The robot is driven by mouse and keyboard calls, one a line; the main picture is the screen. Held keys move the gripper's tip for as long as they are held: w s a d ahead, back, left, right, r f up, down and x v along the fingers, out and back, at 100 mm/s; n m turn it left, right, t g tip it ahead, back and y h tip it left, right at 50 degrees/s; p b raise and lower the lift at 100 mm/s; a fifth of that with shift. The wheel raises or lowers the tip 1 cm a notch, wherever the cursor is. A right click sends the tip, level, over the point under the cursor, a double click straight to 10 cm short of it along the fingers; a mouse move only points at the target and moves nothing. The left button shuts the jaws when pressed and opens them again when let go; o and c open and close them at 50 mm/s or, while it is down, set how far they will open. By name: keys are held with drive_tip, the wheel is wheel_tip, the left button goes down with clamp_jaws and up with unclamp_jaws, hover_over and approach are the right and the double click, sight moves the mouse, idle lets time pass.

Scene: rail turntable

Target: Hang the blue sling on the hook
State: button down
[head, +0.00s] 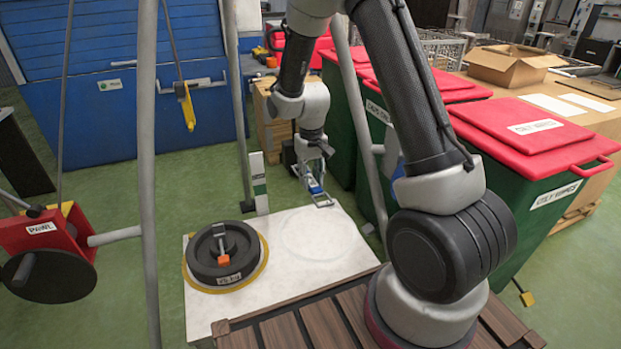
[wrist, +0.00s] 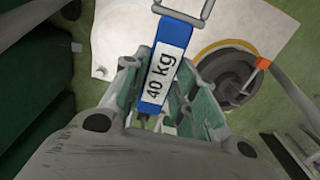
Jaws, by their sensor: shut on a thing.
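The blue sling (head: 315,187) hangs from my gripper (head: 311,165) above the white board. In the wrist view the blue sling (wrist: 167,62) has a white "40 kg" label and a grey metal loop at its far end. My gripper (wrist: 160,95) is shut on the sling's near end, with a finger on each side. A yellow hook (head: 188,109) hangs from a line at the upper left of the head view, well left of my gripper and apart from the sling. The hook is not recognisable in the wrist view.
A round dark weight (head: 226,258) with an orange tag stands on the left of the white board (head: 322,270). Grey frame legs (head: 147,150) rise around this area. A red winch (head: 45,232) labelled "PAWL" is at left. Green bins (head: 535,195) with red lids stand right.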

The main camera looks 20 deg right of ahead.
drive_tip(key=shift+w+d, duration=0.2)
drive_tip(key=shift+w, duration=0.3)
drive_tip(key=s+a+f+n+g+h, duration=0.4)
drive_tip(key=s+a+n+h, duration=0.2)
drive_tip(key=s+a+n, duration=0.45)
drive_tip(key=w+a+r+n+t+y, duration=0.3)
drive_tip(key=a+r+n+t, duration=0.4)
drive_tip(key=a+n+t, duration=0.45)
drive_tip(key=w+a+r+n+t+y, duration=0.3)
drive_tip(key=a+r+n+t, duration=0.5)
drive_tip(key=n, duration=0.6)
drive_tip(key=w+f+t, duration=0.2)
drive_tip(key=w, duration=0.8)
drive_tip(key=shift+w+f+h, duration=0.15)
drive_tip(key=shift+h, duration=0.15)
